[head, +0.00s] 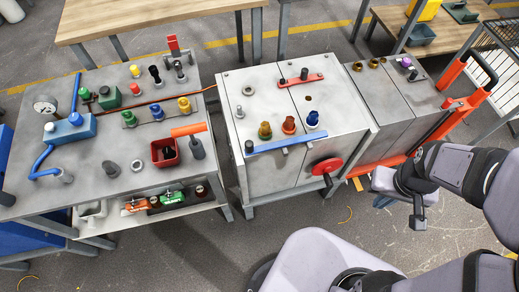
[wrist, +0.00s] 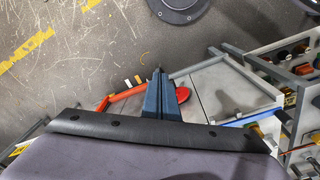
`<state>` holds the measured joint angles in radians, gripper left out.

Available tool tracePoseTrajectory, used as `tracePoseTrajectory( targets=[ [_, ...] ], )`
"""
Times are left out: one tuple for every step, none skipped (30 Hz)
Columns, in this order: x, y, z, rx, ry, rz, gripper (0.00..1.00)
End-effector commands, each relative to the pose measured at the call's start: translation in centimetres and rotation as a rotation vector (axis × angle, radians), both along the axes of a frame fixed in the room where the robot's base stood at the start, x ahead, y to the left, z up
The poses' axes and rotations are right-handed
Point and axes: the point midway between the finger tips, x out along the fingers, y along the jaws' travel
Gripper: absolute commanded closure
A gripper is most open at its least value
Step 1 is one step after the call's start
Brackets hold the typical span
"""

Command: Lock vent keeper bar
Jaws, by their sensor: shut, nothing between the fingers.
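Two grey metal cans stand side by side in the head view. The nearer can (head: 262,178) has a blue bar (head: 290,142) along its front top edge and a red bar (head: 300,80) with a dark knob on its top. I cannot tell which bar is the vent keeper bar. A red round handle (head: 327,167) is on its front. My gripper (head: 418,220) is shut and empty, in front of the farther can and right of the red handle, apart from both bars. In the wrist view my gripper (wrist: 158,75) partly covers the red handle (wrist: 183,95); the blue bar (wrist: 240,122) is at right.
A grey workbench (head: 105,205) with valves, caps and a gauge stands at left. An orange-framed trolley (head: 452,78) stands right of the farther can (head: 390,105). A wooden-topped table (head: 150,15) is behind. Floor in front of the cans is clear apart from my own arm and base.

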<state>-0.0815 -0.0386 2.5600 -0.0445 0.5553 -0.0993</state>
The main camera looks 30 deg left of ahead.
Motion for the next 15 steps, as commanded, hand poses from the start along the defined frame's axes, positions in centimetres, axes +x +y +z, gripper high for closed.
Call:
tracePoseTrajectory(
  targets=[
    [0.6, 0.8, 0.4, -0.007, -0.013, 0.076, 1.00],
    [1.0, 1.2, 0.3, -0.010, -0.027, 0.129, 1.00],
    [1.6, 2.0, 0.2, -0.015, -0.048, 0.202, 1.00],
    [2.1, 2.7, 0.1, -0.018, -0.064, 0.263, 1.00],
    [2.5, 3.4, 0.0, -0.021, -0.081, 0.324, 1.00],
    [3.0, 4.4, -0.2, -0.022, -0.104, 0.409, 1.00],
    [3.4, 5.3, -0.3, -0.023, -0.124, 0.477, 1.00],
    [3.7, 6.3, -0.4, -0.022, -0.142, 0.543, 1.00],
    [3.9, 7.5, -0.5, -0.021, -0.167, 0.634, 1.00],
    [4.1, 8.6, -0.6, -0.018, -0.188, 0.700, 1.00],
    [4.2, 9.6, -0.7, -0.015, -0.208, 0.766, 1.00],
    [4.1, 11.0, -0.8, -0.008, -0.234, 0.854, 1.00],
    [4.0, 12.1, -0.9, -0.002, -0.254, 0.920, 1.00],
    [3.9, 13.2, -1.0, 0.005, -0.276, 0.985, 1.00],
    [3.5, 14.7, -1.0, 0.016, -0.304, 1.070, 1.00]
  ],
)
